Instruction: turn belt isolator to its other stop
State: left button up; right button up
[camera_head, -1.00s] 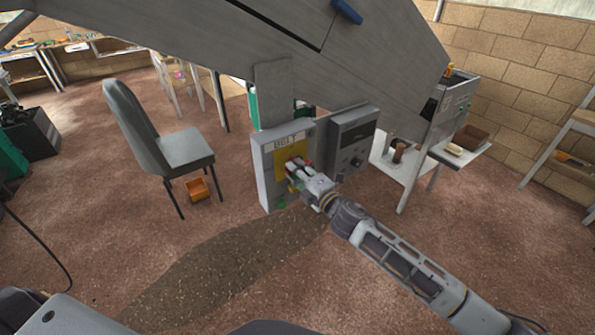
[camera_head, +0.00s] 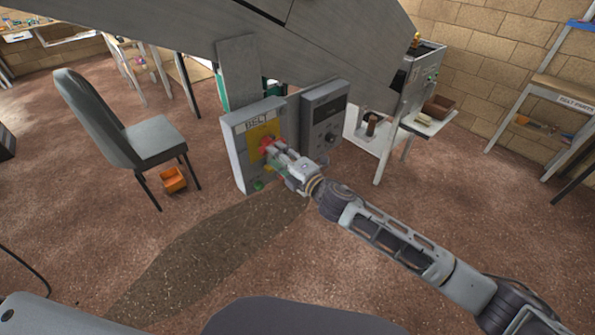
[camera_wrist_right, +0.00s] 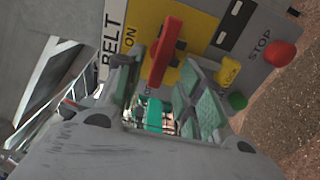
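The belt isolator is a grey box (camera_head: 238,165) with a yellow plate and a "BELT" label. Its red handle (camera_head: 266,145) is at the box's front; in the right wrist view the handle (camera_wrist_right: 165,50) stands between ON and a partly hidden lower label, tilted slightly. My right gripper (camera_head: 276,152) is at the handle. In the right wrist view my right gripper (camera_wrist_right: 155,80) has its fingers apart, one on each side of the handle's lower end, with gaps showing. Contact cannot be told. My left gripper is not in view.
A red STOP button (camera_wrist_right: 280,53), a green button (camera_wrist_right: 237,100) and a yellow LOCK tag (camera_wrist_right: 228,72) are close beside the fingers. A second grey control box (camera_head: 325,115) stands right of the isolator. A chair (camera_head: 125,135) and an orange bin (camera_head: 173,179) are left. Floor in front is clear.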

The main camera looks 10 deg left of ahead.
jog(key=v, duration=0.8)
jog(key=shift+s, duration=0.15)
jog(key=shift+d+m, duration=0.15)
jog(key=shift+m, duration=0.35)
dwell(0.4)
